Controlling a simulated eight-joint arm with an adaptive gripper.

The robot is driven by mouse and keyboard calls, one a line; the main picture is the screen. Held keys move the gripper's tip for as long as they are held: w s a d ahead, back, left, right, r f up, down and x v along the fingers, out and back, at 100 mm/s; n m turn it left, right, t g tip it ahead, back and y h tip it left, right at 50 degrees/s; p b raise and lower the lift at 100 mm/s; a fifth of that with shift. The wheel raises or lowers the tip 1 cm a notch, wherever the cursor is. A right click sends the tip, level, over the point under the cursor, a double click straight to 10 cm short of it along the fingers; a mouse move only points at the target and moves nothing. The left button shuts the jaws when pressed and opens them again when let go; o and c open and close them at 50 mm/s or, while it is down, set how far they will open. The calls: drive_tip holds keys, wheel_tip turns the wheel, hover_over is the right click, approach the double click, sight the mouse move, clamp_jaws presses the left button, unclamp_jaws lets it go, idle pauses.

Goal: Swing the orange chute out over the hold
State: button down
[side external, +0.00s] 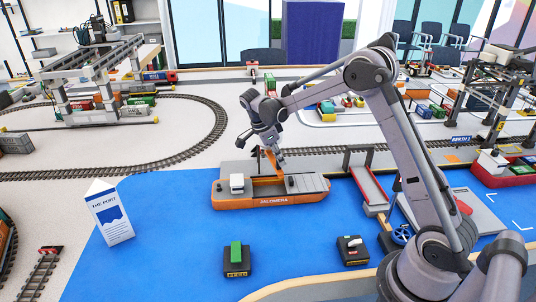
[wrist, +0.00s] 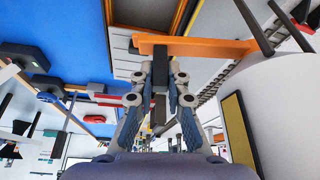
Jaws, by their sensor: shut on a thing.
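The orange chute (side external: 273,160) shows as a short orange piece at my gripper (side external: 268,148), above the far side of the ship's middle in the side view. In the wrist view the chute (wrist: 200,47) is a long orange bar across the upper part, with a dark grip (wrist: 160,75) below it. My gripper (wrist: 159,90) is shut on that dark grip. The orange ship (side external: 262,203) lies on the blue water, with a white cabin at its left end. Its hold (side external: 268,188) is partly hidden by the chute and my gripper.
A red-railed ramp (side external: 368,185) stands right of the ship. Two small dark blocks, one with a green top (side external: 236,260), and a white sign (side external: 109,212) sit on the blue. Rail track (side external: 100,174) runs behind. The blue in front of the ship is mostly clear.

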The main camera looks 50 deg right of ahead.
drive_tip(key=shift+w+a+m+g+y, duration=0.35)
drive_tip(key=shift+w+a+m, duration=0.45)
drive_tip(key=shift+a+m, duration=0.4)
drive_tip(key=shift+d, duration=0.1)
drive_tip(key=c, duration=1.3)
unclamp_jaws()
drive_tip(key=v, duration=1.2)
